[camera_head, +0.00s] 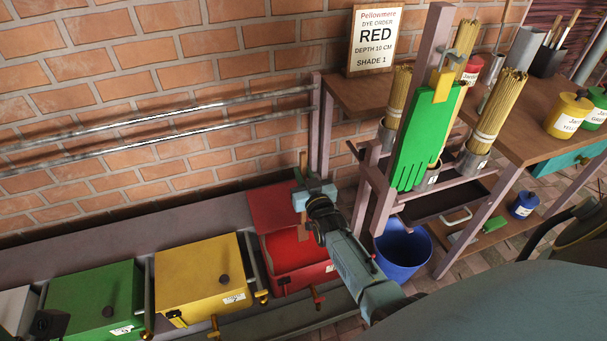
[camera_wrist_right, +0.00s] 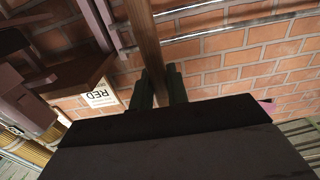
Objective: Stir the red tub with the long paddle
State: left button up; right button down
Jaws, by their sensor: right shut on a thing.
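The red tub (camera_head: 290,285) stands at the end of the row of tubs with its lid (camera_head: 273,205) raised against the back and red inside. My right gripper (camera_head: 314,196) is over the back right part of the tub, its arm reaching in from the lower right. It is shut on the brown wooden shaft of the long paddle (camera_wrist_right: 147,45), which passes between the two dark fingers in the right wrist view (camera_wrist_right: 161,88). My left gripper is not in view.
Shut yellow (camera_head: 195,275) and green (camera_head: 88,300) tubs stand to the left. A mauve rack with green gloves (camera_head: 425,135) and a blue bucket (camera_head: 402,250) are to the right. A sign (camera_head: 375,40) reads RED, depth 10 cm, shade 1. Metal rails (camera_head: 150,125) run along the brick wall.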

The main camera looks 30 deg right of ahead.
aim_at(304, 157)
jog(key=shift+r, duration=0.1)
dwell(0.5)
notch_tip(304, 157, up, 7)
jog(key=p, duration=0.7)
